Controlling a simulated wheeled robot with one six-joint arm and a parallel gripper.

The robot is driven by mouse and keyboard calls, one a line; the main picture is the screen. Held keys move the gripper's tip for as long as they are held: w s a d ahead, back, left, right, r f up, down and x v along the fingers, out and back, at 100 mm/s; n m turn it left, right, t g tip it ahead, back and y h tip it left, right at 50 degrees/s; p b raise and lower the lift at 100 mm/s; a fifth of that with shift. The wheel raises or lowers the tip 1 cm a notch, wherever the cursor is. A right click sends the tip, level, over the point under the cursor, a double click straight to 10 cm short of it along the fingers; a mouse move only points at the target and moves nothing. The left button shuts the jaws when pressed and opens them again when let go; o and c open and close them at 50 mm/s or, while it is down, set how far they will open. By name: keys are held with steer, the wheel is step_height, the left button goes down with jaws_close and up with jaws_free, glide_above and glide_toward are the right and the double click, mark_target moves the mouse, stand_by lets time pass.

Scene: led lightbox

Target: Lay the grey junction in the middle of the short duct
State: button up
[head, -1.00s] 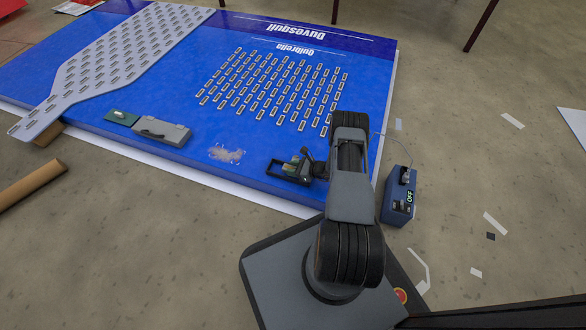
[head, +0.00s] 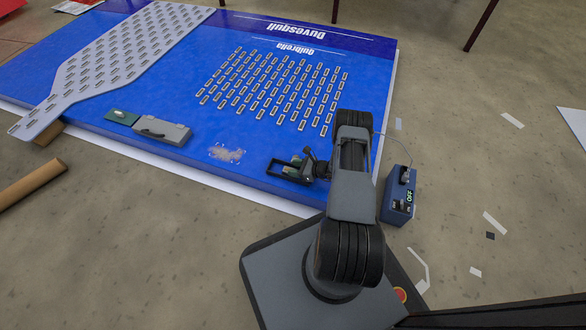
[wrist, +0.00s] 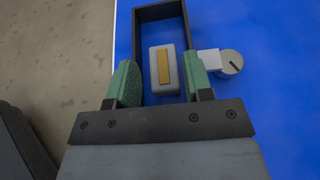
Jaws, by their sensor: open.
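A grey block with a tan strip on top (wrist: 162,68), which looks like the grey junction, sits inside a black rectangular frame (wrist: 160,12). The frame also shows in the head view (head: 274,168), near the front edge of the blue panel. I cannot tell whether this frame is the short duct. My gripper (wrist: 163,82) is open, its green-padded fingers on either side of the block with a gap at each side. In the head view my gripper (head: 297,168) is at the frame, its fingers small and partly hidden.
A white piece (wrist: 208,60) and a round slotted knob (wrist: 231,62) lie right of the frame. A grey lidded box (head: 165,130), a green block (head: 122,117) and a grey perforated plate (head: 125,45) lie left. A blue OFF box (head: 396,195) stands right.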

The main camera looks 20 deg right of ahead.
steer(key=p+v, duration=0.3)
steer(key=v, duration=0.7)
steer(key=a+r+n+g, duration=0.3)
steer(key=r+n, duration=0.1)
steer(key=r, duration=0.4)
steer(key=w+a+r+n+g, duration=0.1)
steer(key=a+r+n+g, duration=0.1)
steer(key=a+r+n, duration=0.45)
steer(key=r+n+g, duration=0.3)
steer(key=r, duration=0.7)
steer(key=s+a+r+n+h, duration=0.4)
steer(key=s+r+n, duration=0.2)
steer(key=s+r, duration=0.1)
steer(key=s+a+r+n+t+h, duration=0.1)
steer(key=s+a+r+n+h, duration=0.3)
steer(key=s+r+n, duration=0.3)
steer(key=shift+r+h, duration=0.7)
steer(key=shift+r, duration=0.95)
steer(key=shift+s+n, duration=0.1)
steer(key=shift+n, duration=0.15)
